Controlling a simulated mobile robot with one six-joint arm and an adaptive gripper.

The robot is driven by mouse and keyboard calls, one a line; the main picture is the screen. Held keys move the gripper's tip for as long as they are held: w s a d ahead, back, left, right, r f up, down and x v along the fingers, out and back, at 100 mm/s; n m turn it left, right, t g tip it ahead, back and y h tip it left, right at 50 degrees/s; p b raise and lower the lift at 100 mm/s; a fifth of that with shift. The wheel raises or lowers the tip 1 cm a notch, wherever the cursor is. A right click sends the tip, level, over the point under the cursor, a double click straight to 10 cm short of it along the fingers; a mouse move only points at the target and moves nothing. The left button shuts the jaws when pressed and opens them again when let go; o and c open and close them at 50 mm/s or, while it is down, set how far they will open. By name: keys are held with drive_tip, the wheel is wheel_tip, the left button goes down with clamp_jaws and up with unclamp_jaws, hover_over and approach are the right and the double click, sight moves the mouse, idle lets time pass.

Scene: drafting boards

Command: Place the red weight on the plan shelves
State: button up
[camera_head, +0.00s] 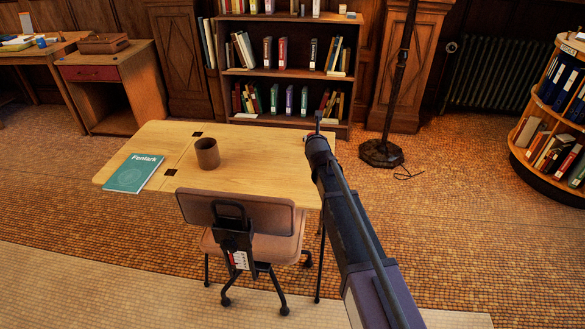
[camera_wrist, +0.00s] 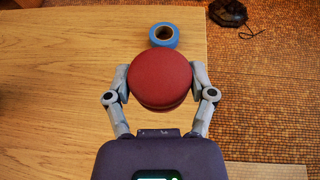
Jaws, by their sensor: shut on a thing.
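The red weight (camera_wrist: 160,82) is a round, dark red disc-like piece, seen from above in the wrist view. My gripper (camera_wrist: 160,76) is shut on it, with one finger on each side. The weight is over the light wooden table (camera_wrist: 50,90), near its right edge; I cannot tell whether it touches the tabletop. In the head view my arm hides the weight and the fingers. A wooden bookcase (camera_head: 284,119) with books stands against the back wall, and round shelves (camera_head: 540,178) with binders stand at the right. I cannot tell which are the plan shelves.
A blue tape roll (camera_wrist: 164,35) lies just beyond the weight. On the table (camera_head: 255,150) are a brown cup (camera_head: 207,153) and a teal book (camera_head: 134,173). A chair (camera_head: 235,213) stands at its front. A dark lamp stand base (camera_head: 380,153) is right of the bookcase. Floor at right is clear.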

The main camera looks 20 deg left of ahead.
drive_tip(key=shift+n+y, duration=0.4)
drive_tip(key=shift+y, duration=0.1)
drive_tip(key=a, duration=0.1)
drive_tip(key=s+a, duration=0.1)
drive_tip(key=a+f, duration=0.1)
drive_tip(key=shift+s+a+b, duration=0.25)
drive_tip(key=shift+a+b, duration=0.05)
drive_tip(key=shift+a, duration=0.05)
drive_tip(key=b, duration=0.6)
hover_over(302, 168)
wheel_tip(302, 168, down, 6)
drive_tip(key=shift+w+f, duration=0.1)
drive_tip(key=shift+f, duration=0.15)
drive_tip(key=shift+f+b, duration=1.75)
drive_tip(key=shift+b, duration=0.3)
drive_tip(key=shift+f, duration=0.1)
drive_tip(key=o, duration=1.3)
drive_tip(key=shift+c, duration=0.2)
drive_tip(key=shift+d+r, duration=0.1)
drive_tip(key=shift+r, duration=0.15)
